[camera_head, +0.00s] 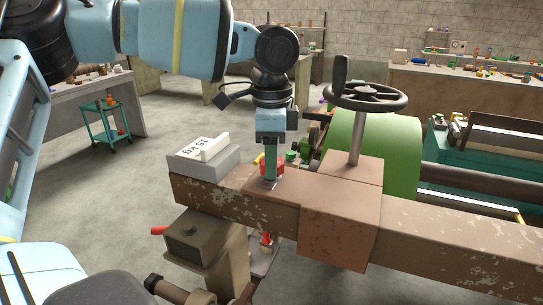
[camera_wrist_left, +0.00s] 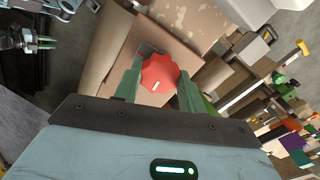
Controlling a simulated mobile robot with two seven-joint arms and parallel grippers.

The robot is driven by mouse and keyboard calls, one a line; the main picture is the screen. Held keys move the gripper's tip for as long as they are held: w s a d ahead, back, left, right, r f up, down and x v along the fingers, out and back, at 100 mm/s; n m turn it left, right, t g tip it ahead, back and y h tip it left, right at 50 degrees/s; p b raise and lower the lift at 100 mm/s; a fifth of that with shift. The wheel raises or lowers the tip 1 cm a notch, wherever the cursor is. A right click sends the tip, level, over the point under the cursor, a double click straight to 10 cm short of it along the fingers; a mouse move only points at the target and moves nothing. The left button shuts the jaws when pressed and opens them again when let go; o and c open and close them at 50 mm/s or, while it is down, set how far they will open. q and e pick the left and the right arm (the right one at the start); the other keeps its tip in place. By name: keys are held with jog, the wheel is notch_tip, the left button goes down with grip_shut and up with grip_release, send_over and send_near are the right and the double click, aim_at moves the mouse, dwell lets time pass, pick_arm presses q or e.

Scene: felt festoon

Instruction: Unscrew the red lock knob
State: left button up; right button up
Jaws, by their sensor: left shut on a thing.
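The knob's underside and any thread are hidden.
A grey 15 kg weight (camera_head: 203,157) stands on the beam just left of the gripper. A black handwheel (camera_head: 366,97) on a post rises to the right, before a green drum (camera_head: 400,145). A teal cart (camera_head: 107,117) stands far left on open floor.

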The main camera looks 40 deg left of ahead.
pick_arm(q)
jog(key=o, duration=1)
jog(key=shift+c, duration=0.2)
pick_arm(e)
jog(key=shift+s, duration=0.1)
pick_arm(q)
jog(key=shift+r, duration=0.2)
notch_tip(320, 180, up, 6)
jog(key=shift+r, duration=0.7)
pick_arm(e)
jog(key=shift+s+f, duration=0.1)
jog(key=shift+f, duration=0.1)
